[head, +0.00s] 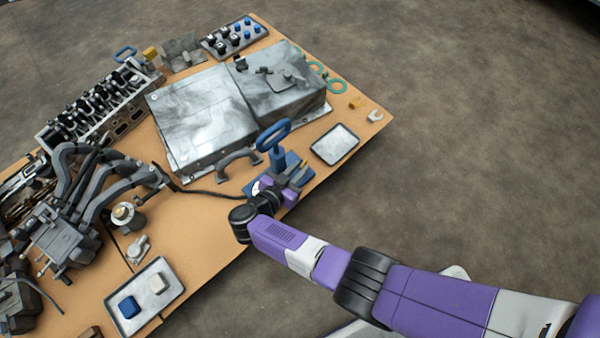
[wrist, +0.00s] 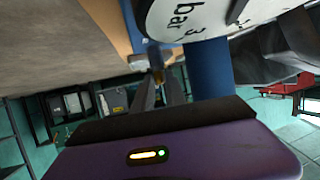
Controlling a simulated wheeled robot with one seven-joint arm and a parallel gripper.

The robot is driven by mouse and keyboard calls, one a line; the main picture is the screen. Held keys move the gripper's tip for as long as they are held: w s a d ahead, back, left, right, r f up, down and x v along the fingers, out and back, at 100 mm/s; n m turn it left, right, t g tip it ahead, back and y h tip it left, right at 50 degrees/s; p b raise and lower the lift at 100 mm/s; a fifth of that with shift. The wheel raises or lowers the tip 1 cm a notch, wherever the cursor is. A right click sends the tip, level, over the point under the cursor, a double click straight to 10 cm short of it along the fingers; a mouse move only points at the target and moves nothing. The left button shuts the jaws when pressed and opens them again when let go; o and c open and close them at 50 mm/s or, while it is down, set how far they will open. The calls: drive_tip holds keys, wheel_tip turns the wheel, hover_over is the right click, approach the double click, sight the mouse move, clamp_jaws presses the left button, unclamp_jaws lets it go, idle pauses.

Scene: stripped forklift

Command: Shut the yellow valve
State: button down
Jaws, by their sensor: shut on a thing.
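A round white gauge (wrist: 185,15) marked "bar" is just above the fingers.
A big grey metal case (head: 205,115) lies behind the stand. A small empty tray (head: 334,145) is to its right. A grey arched handle (head: 238,163) and a black cable (head: 205,193) are to its left. The floor on the right is clear.

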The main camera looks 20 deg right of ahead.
drive_tip(key=shift+w+d+r+m+g, duration=0.2)
drive_tip(key=shift+w+m+g, duration=0.2)
drive_tip(key=shift+m, duration=0.1)
drive_tip(key=shift+s+a, duration=0.1)
idle(0.9)
drive_tip(key=c, duration=1.6)
unclamp_jaws()
drive_tip(key=shift+o, duration=0.5)
drive_tip(key=shift+s+f, duration=0.1)
drive_tip(key=p+v, duration=0.2)
drive_tip(key=v, duration=0.4)
drive_tip(key=shift+a, duration=0.25)
drive_tip(key=shift+s+a+r, duration=0.25)
drive_tip(key=shift+s+a, duration=0.15)
drive_tip(key=shift+a, duration=0.15)
